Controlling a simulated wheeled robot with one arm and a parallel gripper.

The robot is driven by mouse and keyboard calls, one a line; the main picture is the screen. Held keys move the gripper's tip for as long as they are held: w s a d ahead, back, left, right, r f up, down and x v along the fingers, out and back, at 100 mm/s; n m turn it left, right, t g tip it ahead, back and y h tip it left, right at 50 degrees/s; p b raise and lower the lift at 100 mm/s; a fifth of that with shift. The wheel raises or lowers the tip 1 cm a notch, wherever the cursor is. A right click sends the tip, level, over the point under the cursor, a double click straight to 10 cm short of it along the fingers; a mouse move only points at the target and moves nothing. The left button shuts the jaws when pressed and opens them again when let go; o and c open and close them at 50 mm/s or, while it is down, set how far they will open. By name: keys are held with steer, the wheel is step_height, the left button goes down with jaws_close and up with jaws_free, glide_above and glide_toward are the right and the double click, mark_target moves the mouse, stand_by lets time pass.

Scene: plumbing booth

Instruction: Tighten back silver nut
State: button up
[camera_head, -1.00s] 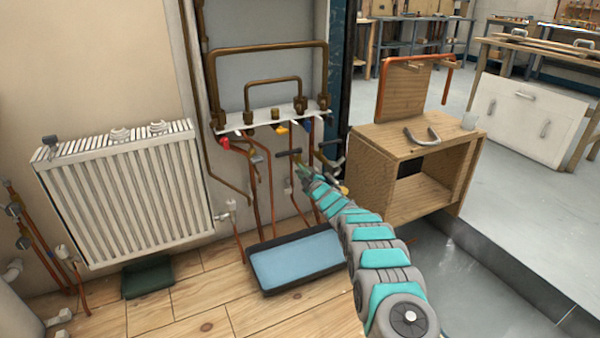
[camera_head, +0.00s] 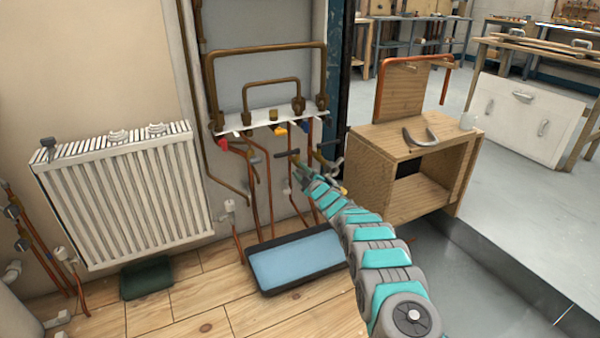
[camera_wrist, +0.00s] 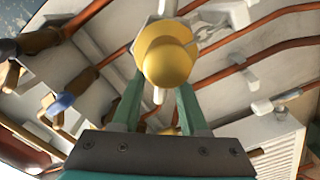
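In the wrist view a round brass-yellow fitting (camera_wrist: 168,62) fills the space at my fingertips. A pale silver part (camera_wrist: 145,36) with angled edges shows just behind it; I cannot tell whether it is the back silver nut. My gripper (camera_wrist: 162,85) has two green fingers, apart at their bases, running up to either side of the brass fitting. Their tips are partly hidden by it, so contact or grip is not clear. In the head view my gripper (camera_head: 306,172) is small among the pipes and dark valve handles (camera_head: 330,165) below the white manifold shelf (camera_head: 255,121).
Copper pipes (camera_head: 268,190) run close around my gripper. A blue-topped tray (camera_head: 296,262) lies on the floor below. A radiator (camera_head: 125,195) stands left, and a wooden cabinet (camera_head: 380,175) stands close right of my arm. A blue valve handle (camera_wrist: 60,103) shows in the wrist view.

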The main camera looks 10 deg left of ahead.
mark_target(302, 173)
steer(key=shift+s, duration=0.15)
steer(key=shift+v, duration=3)
steer(key=shift+s+d+r, duration=0.1)
steer(key=shift+s+d, duration=0.1)
steer(key=shift+d, duration=0.05)
steer(key=shift+s+d, duration=0.25)
steer(key=shift+s, duration=0.15)
